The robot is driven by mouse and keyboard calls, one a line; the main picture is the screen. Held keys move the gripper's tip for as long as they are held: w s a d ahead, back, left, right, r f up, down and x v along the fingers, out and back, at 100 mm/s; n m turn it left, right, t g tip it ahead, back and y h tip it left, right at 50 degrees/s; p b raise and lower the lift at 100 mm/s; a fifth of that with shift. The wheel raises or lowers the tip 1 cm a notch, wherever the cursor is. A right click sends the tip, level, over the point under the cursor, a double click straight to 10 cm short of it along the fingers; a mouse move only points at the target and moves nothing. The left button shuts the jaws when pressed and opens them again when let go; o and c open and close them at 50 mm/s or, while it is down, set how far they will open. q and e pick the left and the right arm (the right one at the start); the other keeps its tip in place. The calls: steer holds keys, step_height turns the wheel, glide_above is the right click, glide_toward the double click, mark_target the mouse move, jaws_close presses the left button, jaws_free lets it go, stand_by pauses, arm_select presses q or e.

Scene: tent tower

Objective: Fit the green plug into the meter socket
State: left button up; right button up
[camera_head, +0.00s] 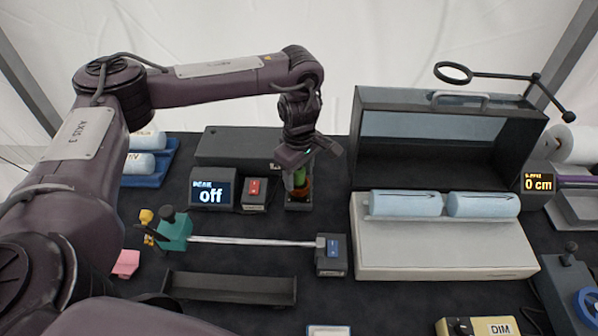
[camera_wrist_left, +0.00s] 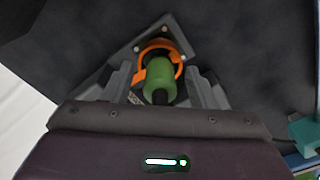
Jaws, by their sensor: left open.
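The green plug (camera_head: 299,178) stands upright at a small dark socket block (camera_head: 298,206), right of the meter (camera_head: 212,190), whose screen reads "off". An orange collar (camera_head: 305,189) shows at the plug's lower end. My left gripper (camera_head: 304,162) is directly above the plug, pointing down. In the left wrist view, the green plug (camera_wrist_left: 160,76) is between the open jaws (camera_wrist_left: 165,82), and the orange ring (camera_wrist_left: 178,58) lies just beyond it over a dark plate (camera_wrist_left: 185,37). How deep the plug sits is hidden. My right gripper is out of view.
A red-switch box (camera_head: 254,192) stands close left of the socket block. A teal clamp with a metal rod (camera_head: 260,241) lies in front. A large open case (camera_head: 440,140) rises to the right, behind a pale bed with two blue rolls (camera_head: 405,203). A dark tray (camera_head: 230,287) is nearer.

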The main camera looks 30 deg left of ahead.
arm_select(q)
steer(key=shift+r+p, duration=0.45)
steer(key=shift+r, duration=3.45)
